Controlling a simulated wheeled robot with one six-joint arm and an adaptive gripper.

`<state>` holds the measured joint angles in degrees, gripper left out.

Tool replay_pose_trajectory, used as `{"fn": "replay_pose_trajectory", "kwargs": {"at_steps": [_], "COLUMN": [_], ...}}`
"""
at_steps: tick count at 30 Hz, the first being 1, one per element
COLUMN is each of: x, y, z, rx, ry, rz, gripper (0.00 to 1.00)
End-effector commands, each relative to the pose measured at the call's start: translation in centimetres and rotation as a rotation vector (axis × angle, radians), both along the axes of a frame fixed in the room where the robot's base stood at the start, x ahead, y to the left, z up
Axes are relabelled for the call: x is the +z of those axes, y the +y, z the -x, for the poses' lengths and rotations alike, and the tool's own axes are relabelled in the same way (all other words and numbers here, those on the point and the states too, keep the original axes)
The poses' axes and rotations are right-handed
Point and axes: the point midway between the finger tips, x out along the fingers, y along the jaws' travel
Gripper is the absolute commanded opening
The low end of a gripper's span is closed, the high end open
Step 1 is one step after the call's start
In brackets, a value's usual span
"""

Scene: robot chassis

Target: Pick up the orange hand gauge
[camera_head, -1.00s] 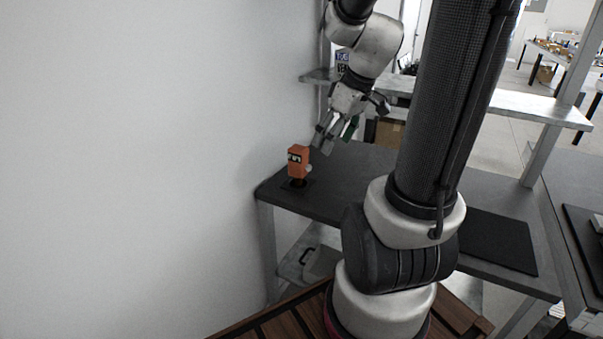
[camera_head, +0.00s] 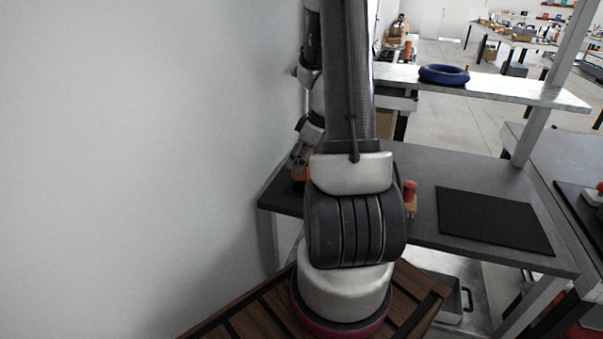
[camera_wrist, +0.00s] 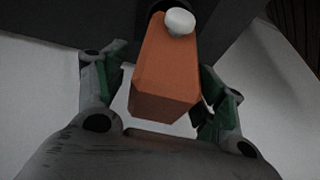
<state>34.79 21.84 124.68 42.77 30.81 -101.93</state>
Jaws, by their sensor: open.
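The orange hand gauge (camera_wrist: 165,75) is a boxy orange block with a white knob on it, seen in the middle of the wrist view. My gripper (camera_wrist: 163,85) is open, with one finger on each side of the gauge and the gauge between them. A gap shows on the left side; whether the right finger touches is hard to tell. In the head view only a bit of the orange gauge (camera_head: 300,172) shows at the table's left end, mostly hidden behind my arm. My gripper (camera_head: 298,155) is there too, partly hidden.
The dark table (camera_head: 450,165) carries a black mat (camera_head: 495,220) on its right part. A red-topped item (camera_head: 410,195) stands beside my arm. A shelf above holds a blue ring (camera_head: 444,74). A white wall (camera_head: 130,150) stands close on the left.

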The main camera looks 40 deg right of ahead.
Motion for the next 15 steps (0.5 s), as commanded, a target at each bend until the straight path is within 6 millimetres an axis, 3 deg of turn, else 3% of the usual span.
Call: {"fn": "replay_pose_trajectory", "kwargs": {"at_steps": [4, 11, 12, 15], "x": [-1.7, -1.9, -1.9, -1.9], "y": [0.4, 0.4, 0.4, 0.4], "z": [-0.6, -0.7, -0.7, -0.7], "rx": [0.000, 0.000, 0.000, 0.000], "ry": [0.001, 0.000, 0.000, 0.000], "rz": [0.000, 0.001, 0.001, 0.001], "gripper": [0.70, 0.70, 0.68, 0.50]}}
